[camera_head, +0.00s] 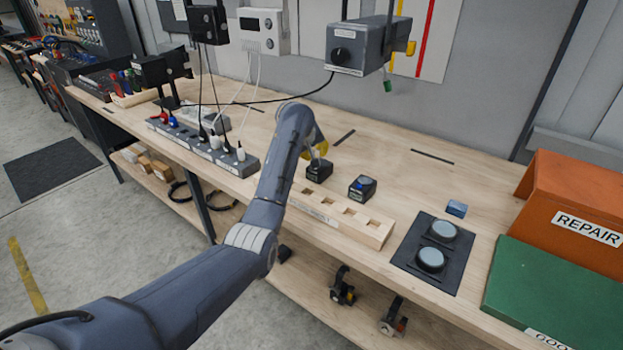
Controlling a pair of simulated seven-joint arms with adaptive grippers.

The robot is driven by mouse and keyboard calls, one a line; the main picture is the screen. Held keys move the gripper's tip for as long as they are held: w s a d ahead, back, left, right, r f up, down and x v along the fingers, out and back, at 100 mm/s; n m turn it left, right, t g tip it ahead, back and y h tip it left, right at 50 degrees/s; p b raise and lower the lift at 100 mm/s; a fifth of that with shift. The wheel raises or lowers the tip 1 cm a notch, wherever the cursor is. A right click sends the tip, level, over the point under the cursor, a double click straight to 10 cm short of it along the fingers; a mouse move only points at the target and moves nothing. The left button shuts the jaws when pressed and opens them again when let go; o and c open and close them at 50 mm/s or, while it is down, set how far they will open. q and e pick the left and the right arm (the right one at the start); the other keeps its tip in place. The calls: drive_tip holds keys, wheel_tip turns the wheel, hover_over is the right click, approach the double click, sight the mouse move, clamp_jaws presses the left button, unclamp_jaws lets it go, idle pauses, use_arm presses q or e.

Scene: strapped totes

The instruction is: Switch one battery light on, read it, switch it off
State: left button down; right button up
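Two small black batteries stand on the wooden bench: one battery (319,172) right below my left gripper, the other battery (362,188) to its right with a blue patch on top. My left gripper (316,156) points down at the first battery, very close to or touching its top. The wrist hides most of the gripper, so I cannot tell whether its fingers are open or closed on it. No lit light can be made out on either battery. My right gripper is not in view.
A slotted wooden block (376,234) lies in front of the batteries. Right of it are a black panel (408,250) with two round grey pads and a small blue block (456,208). Orange REPAIR bin (577,186) and green bin (545,293) stand right. A power strip (200,146) lies left.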

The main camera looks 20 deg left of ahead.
use_arm(q)
drive_tip(key=shift+r, duration=2.45)
drive_tip(key=c, duration=2.1)
unclamp_jaws()
clamp_jaws()
